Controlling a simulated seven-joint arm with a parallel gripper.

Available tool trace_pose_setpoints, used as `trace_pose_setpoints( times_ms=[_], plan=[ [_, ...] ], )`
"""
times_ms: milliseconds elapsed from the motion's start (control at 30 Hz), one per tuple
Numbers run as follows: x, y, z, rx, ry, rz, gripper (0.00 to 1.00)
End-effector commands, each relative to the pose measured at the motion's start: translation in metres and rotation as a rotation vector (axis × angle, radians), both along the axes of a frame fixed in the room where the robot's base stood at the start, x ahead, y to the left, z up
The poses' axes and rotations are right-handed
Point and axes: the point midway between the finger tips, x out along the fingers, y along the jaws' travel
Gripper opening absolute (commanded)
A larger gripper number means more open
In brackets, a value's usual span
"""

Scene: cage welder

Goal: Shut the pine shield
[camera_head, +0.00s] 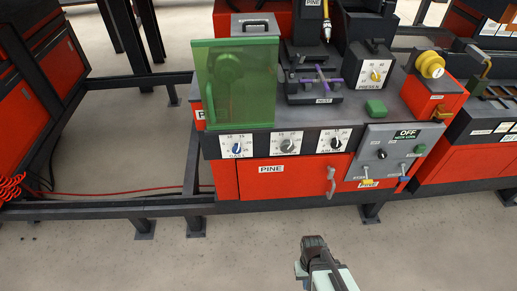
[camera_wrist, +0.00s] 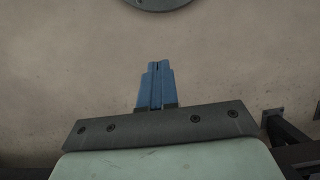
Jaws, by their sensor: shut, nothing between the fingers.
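The shield is a green see-through panel (camera_head: 236,100) at the left end of the red machine labelled PINE. It stands upright to the left of the fixture (camera_head: 312,85) and does not cover the fixture's front. A rounded shape shows dimly through it; its hinge is not clear. My gripper (camera_head: 314,246) is low in the head view, in front of the machine and well apart from the shield. In the wrist view its blue fingers (camera_wrist: 156,87) are together and empty, over bare floor.
The machine's front has several dials, a red door with a grey handle (camera_head: 331,181) and a grey control panel (camera_head: 395,154) with switches. A yellow knob (camera_head: 430,65) stands out at the right. Dark frame rails (camera_head: 110,210) run low at the left. The floor around my gripper is clear.

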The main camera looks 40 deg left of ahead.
Motion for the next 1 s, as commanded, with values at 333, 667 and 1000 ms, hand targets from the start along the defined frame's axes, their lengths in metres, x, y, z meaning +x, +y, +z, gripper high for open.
trace_pose_setpoints(
  times_ms=[333,667,1000],
  plan=[
    [-0.014,0.100,0.035,0.066,-0.094,0.231,0.00],
    [-0.045,0.193,0.078,0.123,-0.212,0.466,0.00],
    [-0.095,0.289,0.141,0.178,-0.380,0.722,0.00]
  ],
)
